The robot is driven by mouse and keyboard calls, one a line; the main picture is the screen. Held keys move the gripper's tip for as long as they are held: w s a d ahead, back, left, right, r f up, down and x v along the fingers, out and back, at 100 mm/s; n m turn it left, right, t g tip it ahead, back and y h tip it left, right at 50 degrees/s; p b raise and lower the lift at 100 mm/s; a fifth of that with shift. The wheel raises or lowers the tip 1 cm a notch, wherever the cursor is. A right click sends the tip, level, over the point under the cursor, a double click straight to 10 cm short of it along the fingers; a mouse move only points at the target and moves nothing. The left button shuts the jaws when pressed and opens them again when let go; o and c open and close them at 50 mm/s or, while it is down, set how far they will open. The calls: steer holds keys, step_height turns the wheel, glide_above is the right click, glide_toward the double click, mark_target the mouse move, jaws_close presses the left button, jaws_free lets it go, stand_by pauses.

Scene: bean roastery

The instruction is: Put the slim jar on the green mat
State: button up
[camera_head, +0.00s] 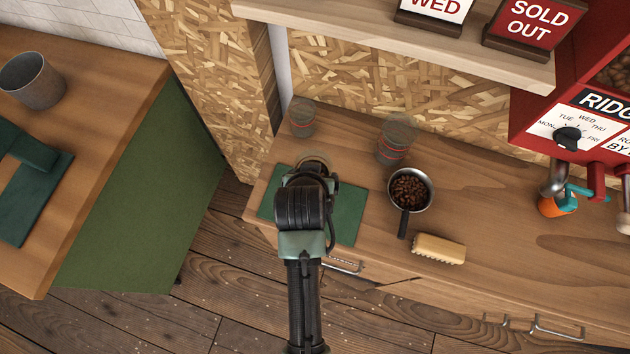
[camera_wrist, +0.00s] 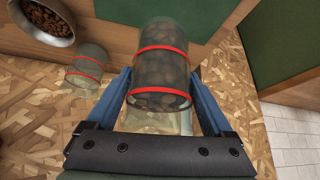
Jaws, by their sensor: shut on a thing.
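The green mat (camera_head: 346,216) lies on the left end of the wooden counter, partly hidden under my gripper (camera_head: 312,172). It also shows dark green at the top of the wrist view (camera_wrist: 205,20). In the wrist view my gripper (camera_wrist: 160,82) is shut on a smoky see-through jar with red bands, which I take for the slim jar (camera_wrist: 163,62). Brown contents show through its wall. In the head view my wrist hides most of this jar. It is over the mat; I cannot tell whether its base touches.
A clear jar (camera_head: 303,117) stands behind the mat at the back left. Another red-banded jar (camera_head: 393,141) stands to the right, near a pan of beans (camera_head: 410,188). A brush (camera_head: 438,249) lies near the front edge. A shelf (camera_head: 400,42) overhangs the back.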

steer(key=f, duration=0.3)
steer(key=shift+s+f, duration=0.25)
steer(key=shift+f, duration=0.15)
steer(key=shift+f+p, duration=0.45)
steer(key=shift+f, duration=1.8)
steer(key=shift+f, duration=0.1)
steer(key=o, duration=1.6)
steer(key=shift+f, duration=0.1)
steer(key=shift+c, duration=0.2)
steer(key=v, duration=1.2)
steer(key=shift+b, duration=0.3)
